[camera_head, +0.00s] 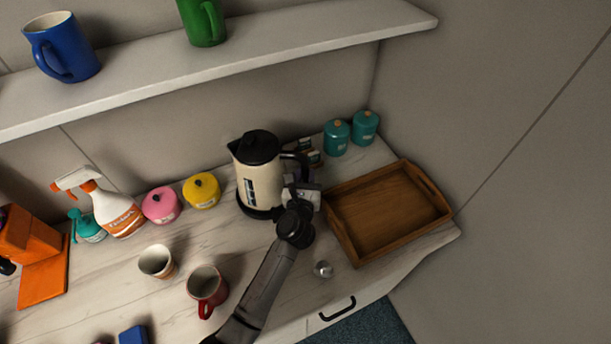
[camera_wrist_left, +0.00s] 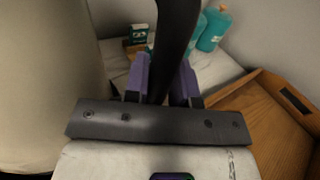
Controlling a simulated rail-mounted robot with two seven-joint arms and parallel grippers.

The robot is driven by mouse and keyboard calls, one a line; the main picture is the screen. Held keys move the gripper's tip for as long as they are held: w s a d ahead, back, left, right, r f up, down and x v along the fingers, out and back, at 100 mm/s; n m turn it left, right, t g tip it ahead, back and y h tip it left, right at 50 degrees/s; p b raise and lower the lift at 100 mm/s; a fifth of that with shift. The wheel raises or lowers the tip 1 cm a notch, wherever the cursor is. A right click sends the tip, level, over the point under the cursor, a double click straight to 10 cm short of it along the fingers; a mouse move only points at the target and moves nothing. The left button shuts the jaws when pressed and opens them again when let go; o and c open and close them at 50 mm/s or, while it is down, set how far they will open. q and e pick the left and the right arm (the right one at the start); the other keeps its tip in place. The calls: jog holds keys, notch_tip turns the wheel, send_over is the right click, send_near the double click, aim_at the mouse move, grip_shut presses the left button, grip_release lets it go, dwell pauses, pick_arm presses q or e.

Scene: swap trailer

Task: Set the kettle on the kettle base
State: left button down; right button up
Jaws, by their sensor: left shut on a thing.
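The cream kettle (camera_head: 259,183) with a black lid and spout stands upright near the back of the counter. My left gripper (camera_head: 302,172) is at the right side of the kettle, shut on its black handle. In the left wrist view, the black handle (camera_wrist_left: 175,35) passes between the purple fingers of the gripper (camera_wrist_left: 163,78), and the kettle's cream body (camera_wrist_left: 50,85) fills the left side. The dark kettle base (camera_head: 258,211) shows as a rim under the kettle; I cannot tell whether the kettle is fully seated on it. My right gripper is not in view.
A wooden tray (camera_head: 347,239) lies close right of the gripper. Two teal jars (camera_head: 336,138) stand behind it. Yellow (camera_head: 202,192) and pink (camera_head: 161,206) jars are left of the kettle. A red mug (camera_head: 207,287) and white cup (camera_head: 156,262) stand in front. A shelf (camera_head: 290,47) hangs above.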

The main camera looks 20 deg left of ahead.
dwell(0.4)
pick_arm(q)
jog(key=c, duration=1.2)
grip_release()
jog(key=shift+w+f, duration=0.1)
jog(key=shift+w, duration=0.05)
jog(key=shift+f, duration=0.4)
jog(key=shift+s+r, duration=0.1)
jog(key=shift+s, duration=0.45)
jog(key=shift+s+d+r+p, duration=0.15)
jog(key=shift+s+p, duration=0.25)
jog(key=shift+s, duration=0.55)
jog(key=shift+s+d, duration=0.2)
jog(key=shift+s, duration=1.15)
jog(key=shift+s+d, duration=0.25)
jog(key=shift+s, duration=1.05)
jog(key=shift+s+d, duration=0.2)
jog(key=shift+s, duration=1.15)
